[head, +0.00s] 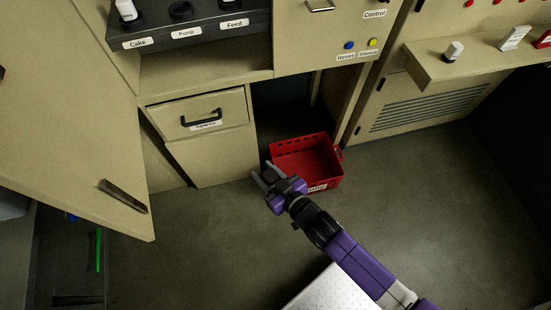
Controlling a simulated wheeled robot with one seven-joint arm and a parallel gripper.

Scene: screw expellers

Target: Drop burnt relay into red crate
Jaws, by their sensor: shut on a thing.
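The red crate (322,181) stands on the floor below the control cabinet, with its inside facing up. The part of its floor that I can see is bare. My gripper (263,176) is at the crate's left front corner in the picture, with its fingers pointing up and left, outside the crate's opening. It is shut on a small dark thing, likely the burnt relay, which is too small and dark to make out. In the dark rail, the Pump socket (180,9) looks empty, between a white-topped relay (127,10) at Cake and a dark part at Feed.
An open cabinet door (75,130) hangs at the left. A closed Spares drawer (203,118) is left of the crate. A shelf (478,60) at the right holds a white-topped part (453,51), a white box (514,38) and a red thing. The floor right of the crate is clear.

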